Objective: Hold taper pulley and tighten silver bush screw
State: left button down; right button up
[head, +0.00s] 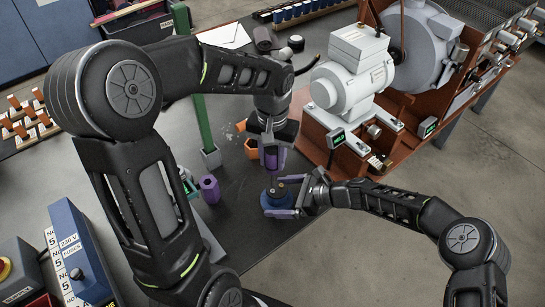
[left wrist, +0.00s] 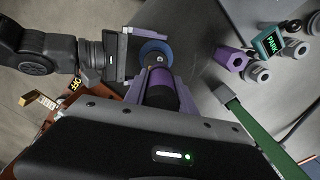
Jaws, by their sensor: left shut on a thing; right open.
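The taper pulley (head: 277,203) is a blue disc lying on the dark bench top, and it also shows in the left wrist view (left wrist: 151,49). Its silver bush (left wrist: 156,58) is at its middle; the screw is too small to make out. My left gripper (head: 272,165) is above the pulley, shut on a purple and black driver (head: 271,155), which shows from above in the left wrist view (left wrist: 160,82). The driver's thin shaft points down to the pulley's middle; I cannot tell whether its tip touches the screw. My right gripper (head: 275,197) is open, with its fingers around the pulley's sides.
A purple hexagonal socket (head: 209,189) stands left of the pulley, near a green post (head: 200,113). An orange ring part (head: 251,148) lies behind. The roaster with its grey motor (head: 350,72) stands at the right. The bench's front right edge is close to the pulley.

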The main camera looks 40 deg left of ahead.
jog(key=c, duration=1)
jog(key=o, duration=1)
jog(key=shift+r, duration=0.25)
jog(key=c, duration=1.5)
jog(key=shift+o, duration=0.2)
